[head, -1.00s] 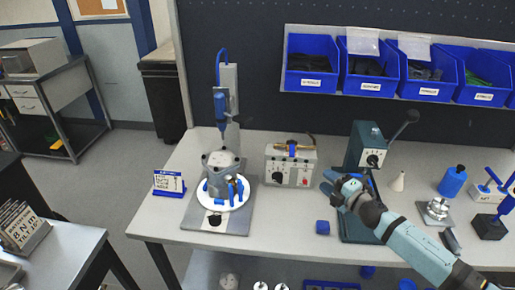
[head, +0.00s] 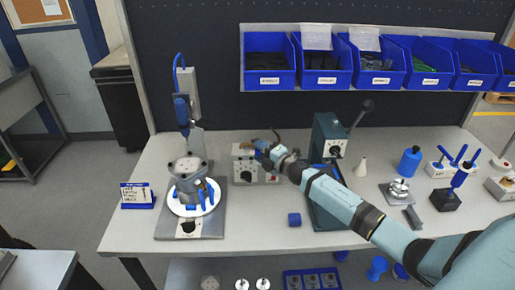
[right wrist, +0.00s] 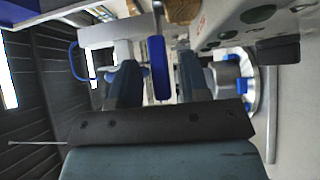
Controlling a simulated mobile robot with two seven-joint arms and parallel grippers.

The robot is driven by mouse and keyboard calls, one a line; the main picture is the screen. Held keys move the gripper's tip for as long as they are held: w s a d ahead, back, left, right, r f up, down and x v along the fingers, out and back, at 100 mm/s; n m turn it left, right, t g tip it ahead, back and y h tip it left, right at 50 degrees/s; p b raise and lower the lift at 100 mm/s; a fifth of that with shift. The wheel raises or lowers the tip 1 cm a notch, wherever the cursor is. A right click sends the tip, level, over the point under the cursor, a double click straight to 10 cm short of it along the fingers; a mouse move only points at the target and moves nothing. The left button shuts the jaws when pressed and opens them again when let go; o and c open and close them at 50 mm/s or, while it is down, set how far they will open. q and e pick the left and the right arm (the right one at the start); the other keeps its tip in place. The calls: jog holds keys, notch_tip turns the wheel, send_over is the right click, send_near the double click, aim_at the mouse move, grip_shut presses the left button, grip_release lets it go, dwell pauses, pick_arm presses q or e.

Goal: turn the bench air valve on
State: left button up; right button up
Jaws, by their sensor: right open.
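The bench air valve sits on top of a grey control box (head: 243,172) at the back middle of the bench. In the head view my right gripper (head: 264,150) is at the top of this box and hides most of the valve. In the right wrist view the blue valve lever (right wrist: 158,66) stands between the two spread fingers of the right gripper (right wrist: 157,75), with a gap visible on each side. A brass-coloured part (right wrist: 182,10) shows at the top beside it. My left gripper is in neither view.
A housing (head: 188,170) on a round white plate stands left of the box. A green press (head: 327,135) stands close on the right, under my arm. Blue bins (head: 325,78) hang behind.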

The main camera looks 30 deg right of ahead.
jog(key=shift+w+a, duration=0.2)
jog(key=shift+w, duration=0.45)
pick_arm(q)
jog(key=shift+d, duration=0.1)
